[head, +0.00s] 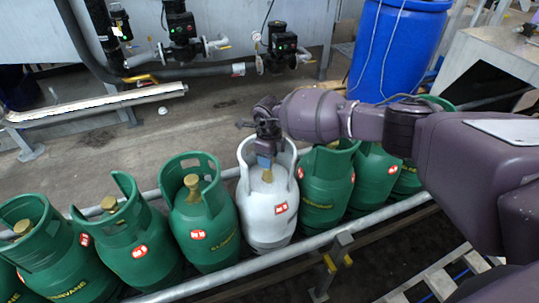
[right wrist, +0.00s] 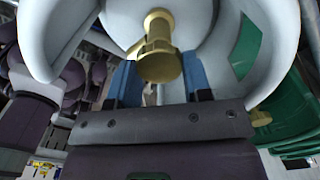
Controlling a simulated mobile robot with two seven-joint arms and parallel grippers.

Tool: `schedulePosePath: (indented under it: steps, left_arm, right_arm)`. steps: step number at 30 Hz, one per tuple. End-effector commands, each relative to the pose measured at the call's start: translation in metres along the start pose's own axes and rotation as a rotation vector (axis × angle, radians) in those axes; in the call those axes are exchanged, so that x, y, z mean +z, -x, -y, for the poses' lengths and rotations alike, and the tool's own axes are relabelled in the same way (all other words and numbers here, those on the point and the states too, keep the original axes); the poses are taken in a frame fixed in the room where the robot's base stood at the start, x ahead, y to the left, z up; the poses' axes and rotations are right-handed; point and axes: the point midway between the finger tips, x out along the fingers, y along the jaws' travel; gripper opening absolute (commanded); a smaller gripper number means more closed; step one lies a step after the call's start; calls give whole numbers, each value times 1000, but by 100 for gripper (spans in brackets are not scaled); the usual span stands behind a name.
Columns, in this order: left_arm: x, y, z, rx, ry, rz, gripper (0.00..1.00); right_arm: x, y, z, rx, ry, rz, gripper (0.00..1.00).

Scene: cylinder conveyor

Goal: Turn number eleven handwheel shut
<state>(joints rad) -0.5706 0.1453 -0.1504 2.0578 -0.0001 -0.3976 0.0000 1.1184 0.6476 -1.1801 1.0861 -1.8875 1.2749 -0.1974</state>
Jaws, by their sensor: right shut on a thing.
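A white gas cylinder (head: 266,222) stands upright in the row, with a red and white label whose number I cannot read. Its brass handwheel (head: 267,176) sits inside the open collar. My right gripper (head: 264,161) reaches down into this collar from above. In the right wrist view the blue fingers stand either side of the brass handwheel (right wrist: 160,62) and are shut on it. The white collar (right wrist: 280,45) curves around the fingers. Exactly where the fingertips touch is partly hidden. My left gripper is not in view.
Green cylinders (head: 205,225) stand close on both sides of the white one, between metal rails (head: 330,238). A blue drum (head: 400,45) stands behind at the right. Pipes and valves (head: 180,30) run along the back left. The floor (head: 150,130) behind the row is mostly clear.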

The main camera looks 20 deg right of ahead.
Motion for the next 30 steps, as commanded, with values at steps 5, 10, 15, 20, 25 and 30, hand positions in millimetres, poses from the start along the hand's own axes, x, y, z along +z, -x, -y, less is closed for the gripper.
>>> schedulePosePath:
  steps: [5, 10, 15, 20, 25, 30]
  left_arm:
    - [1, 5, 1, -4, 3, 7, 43]
    - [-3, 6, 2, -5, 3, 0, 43]
    - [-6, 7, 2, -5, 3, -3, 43]
    - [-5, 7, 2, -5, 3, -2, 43]
    - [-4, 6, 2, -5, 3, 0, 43]
    - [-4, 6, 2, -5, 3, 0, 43]
  right_arm:
    - [0, 3, 0, -2, -128, 1, 22]
    - [1, 2, -1, -1, -215, 2, 22]
    - [0, 1, -1, 0, -270, 1, 22]
    - [0, 0, -1, 0, -292, 0, 22]
    - [0, 0, -1, 1, -298, 0, 22]
    - [0, 0, -1, 1, -298, 0, 22]
